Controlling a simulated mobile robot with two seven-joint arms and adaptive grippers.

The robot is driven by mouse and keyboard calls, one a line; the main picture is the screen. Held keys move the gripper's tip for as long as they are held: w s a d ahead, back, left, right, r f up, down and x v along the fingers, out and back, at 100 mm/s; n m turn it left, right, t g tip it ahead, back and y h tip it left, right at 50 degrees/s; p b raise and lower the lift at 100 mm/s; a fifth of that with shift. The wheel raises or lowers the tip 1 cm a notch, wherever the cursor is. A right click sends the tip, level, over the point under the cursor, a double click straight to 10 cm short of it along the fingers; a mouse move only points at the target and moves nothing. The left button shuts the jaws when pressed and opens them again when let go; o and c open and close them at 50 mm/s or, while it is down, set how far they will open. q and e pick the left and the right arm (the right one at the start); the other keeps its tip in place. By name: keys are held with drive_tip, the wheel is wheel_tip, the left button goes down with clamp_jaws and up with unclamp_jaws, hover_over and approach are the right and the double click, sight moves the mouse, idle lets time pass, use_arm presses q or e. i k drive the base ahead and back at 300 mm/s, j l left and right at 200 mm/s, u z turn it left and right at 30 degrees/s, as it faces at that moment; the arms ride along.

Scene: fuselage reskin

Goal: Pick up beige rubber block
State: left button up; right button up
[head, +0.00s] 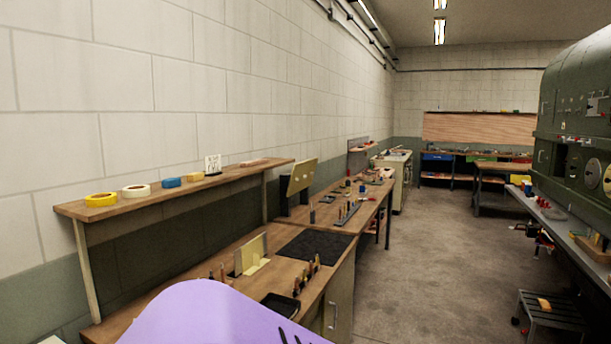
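A small tan-beige block (195,177) sits on the raised wooden shelf along the left wall. It is between a blue block (171,183) and a white card with dark marks (212,165). A flat pinkish block (254,162) lies farther right on the same shelf. The view is too small to tell which of these is rubber. Neither of my grippers is in view.
The shelf (160,193) also holds a yellow tape roll (101,199) and a cream roll (136,190). The workbench below carries a black mat (314,245) and several small tools. A stool (550,312) stands at right. The floor (430,250) between is clear.

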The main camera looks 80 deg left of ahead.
sight(196, 177)
drive_tip(key=u, duration=3.75)
drive_tip(key=l+u, duration=0.2)
drive_tip(key=u, duration=0.25)
drive_tip(key=l+u, duration=0.2)
drive_tip(key=u, duration=0.25)
drive_tip(key=l+u, duration=0.25)
drive_tip(key=u, duration=0.2)
drive_tip(key=k+l+u, duration=0.1)
drive_tip(key=l+u, duration=0.15)
drive_tip(key=k+l+u, duration=0.1)
drive_tip(key=l+u, duration=0.15)
drive_tip(key=l, duration=0.15)
drive_tip(key=k+l+u, duration=0.35)
drive_tip(key=l, duration=0.25)
drive_tip(key=k+l+u, duration=0.1)
drive_tip(key=l, duration=0.25)
drive_tip(key=k+l+u, duration=0.1)
drive_tip(key=k+l, duration=0.2)
